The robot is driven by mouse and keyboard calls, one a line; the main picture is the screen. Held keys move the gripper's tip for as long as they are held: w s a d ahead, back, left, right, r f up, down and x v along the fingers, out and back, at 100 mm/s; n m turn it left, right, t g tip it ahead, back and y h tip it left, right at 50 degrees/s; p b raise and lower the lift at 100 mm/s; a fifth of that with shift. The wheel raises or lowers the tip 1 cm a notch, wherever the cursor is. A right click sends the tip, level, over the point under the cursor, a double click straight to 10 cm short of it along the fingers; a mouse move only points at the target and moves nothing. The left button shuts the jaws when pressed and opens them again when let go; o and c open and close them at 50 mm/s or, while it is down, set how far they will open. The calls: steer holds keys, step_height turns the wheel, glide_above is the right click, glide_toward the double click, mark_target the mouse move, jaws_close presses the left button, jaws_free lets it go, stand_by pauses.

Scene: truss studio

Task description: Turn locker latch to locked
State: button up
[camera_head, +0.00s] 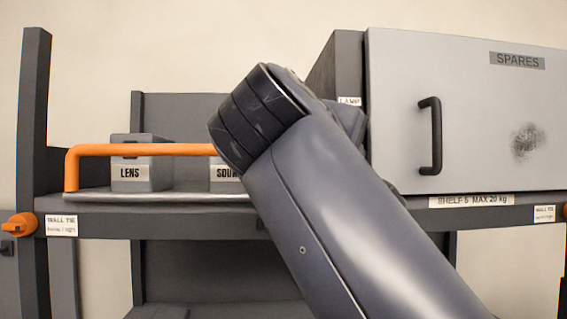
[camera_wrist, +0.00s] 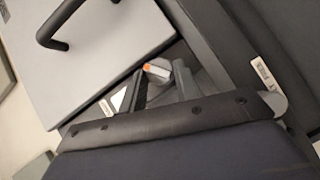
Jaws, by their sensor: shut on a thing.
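The grey locker (camera_head: 465,115) with a SPARES label stands on the shelf at the right in the head view. Its door appears closed, with a black handle (camera_head: 431,135) on it. The door also fills the upper left of the wrist view (camera_wrist: 95,60). In the wrist view, my gripper (camera_wrist: 163,80) has its two fingers on either side of a small light-grey piece with an orange mark, apparently the locker latch (camera_wrist: 158,70). The fingers are shut on it. The latch's exact angle is hard to tell. In the head view my arm hides the gripper and latch.
An orange rail (camera_head: 140,150) runs along the shelf's front left. Behind it stand grey bins, one labelled LENS (camera_head: 130,172) and one partly hidden (camera_head: 225,173). A dark upright post (camera_head: 33,110) stands at far left. The shelf edge (camera_head: 150,222) runs below the locker.

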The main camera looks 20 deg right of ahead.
steer(key=shift+f, duration=0.1)
steer(key=o, duration=1)
steer(key=shift+c, duration=0.2)
steer(key=v, duration=1)
steer(key=shift+s+a+b, duration=0.25)
steer(key=shift+a+b, duration=0.05)
steer(key=shift+b, duration=0.15)
